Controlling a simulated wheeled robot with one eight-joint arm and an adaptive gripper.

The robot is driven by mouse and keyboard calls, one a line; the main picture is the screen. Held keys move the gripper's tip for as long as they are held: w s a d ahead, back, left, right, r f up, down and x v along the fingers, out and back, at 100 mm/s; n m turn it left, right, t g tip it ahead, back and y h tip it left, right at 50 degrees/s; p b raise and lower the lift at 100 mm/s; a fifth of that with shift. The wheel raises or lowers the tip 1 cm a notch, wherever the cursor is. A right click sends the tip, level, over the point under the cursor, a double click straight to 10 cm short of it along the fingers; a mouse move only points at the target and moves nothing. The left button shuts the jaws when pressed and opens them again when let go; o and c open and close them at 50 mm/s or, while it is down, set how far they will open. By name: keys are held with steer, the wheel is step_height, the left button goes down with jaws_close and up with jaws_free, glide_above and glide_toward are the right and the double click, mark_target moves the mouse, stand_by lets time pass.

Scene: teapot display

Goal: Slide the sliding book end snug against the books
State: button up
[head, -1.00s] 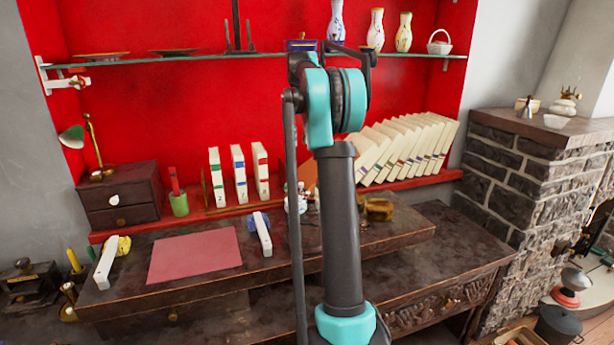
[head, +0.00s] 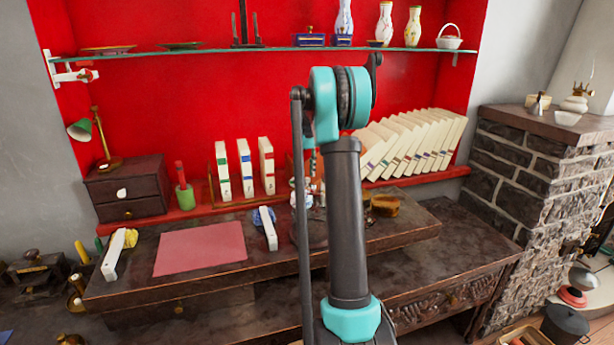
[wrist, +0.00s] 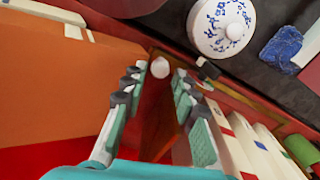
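A dark reddish-brown panel (wrist: 160,122), which looks like the sliding book end, stands between the fingers of my gripper (wrist: 158,88) in the wrist view. The fingers are apart, one on each side, and I see no clear contact. Three upright cream books (head: 245,168) stand left of my arm in the head view; their spines (wrist: 255,145) are right of my gripper in the wrist view. Leaning books (head: 415,143) stand to the right; a broad orange cover (wrist: 65,80) fills the wrist view's left. My arm hides most of the gripper in the head view.
A blue-and-white lidded pot (wrist: 220,25) is close by the gripper. A white knob (wrist: 160,67) shows beyond the fingertips. A glass shelf (head: 200,53) hangs above. A pink mat (head: 200,248) lies on the desk (head: 330,243); a small drawer box (head: 128,193) stands left.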

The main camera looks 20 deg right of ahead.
steer(key=shift+f, duration=0.85)
steer(key=shift+c, duration=0.3)
jaws_close()
